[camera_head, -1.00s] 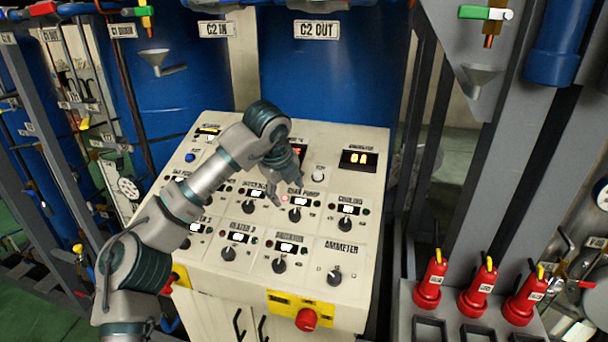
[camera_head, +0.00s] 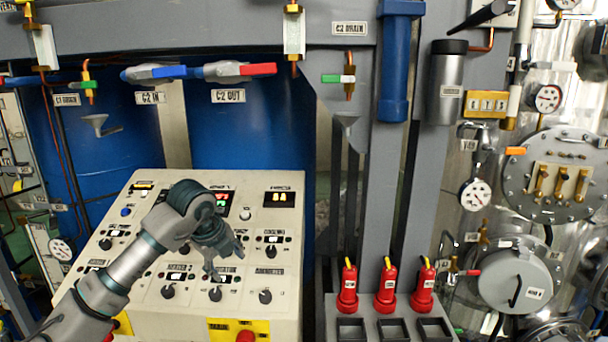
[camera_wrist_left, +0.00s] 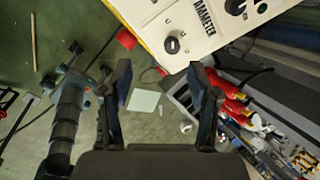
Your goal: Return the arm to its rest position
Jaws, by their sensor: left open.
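My left arm comes in from the lower left in the head view and reaches over the cream control panel (camera_head: 150,290). My left gripper (camera_head: 222,268) hangs in front of the panel's lower knobs, apart from them as far as I can tell. In the left wrist view the two fingers of this gripper (camera_wrist_left: 160,75) are spread apart with nothing between them. Beyond them are a corner of the panel (camera_wrist_left: 205,22) with the ammeter knob (camera_wrist_left: 173,45) and the green floor.
A red emergency button (camera_head: 245,336) sits on the panel's front. Blue tanks (camera_head: 250,140) stand behind. Grey posts (camera_head: 400,190) and a metal vessel with gauges (camera_head: 550,180) fill the right.

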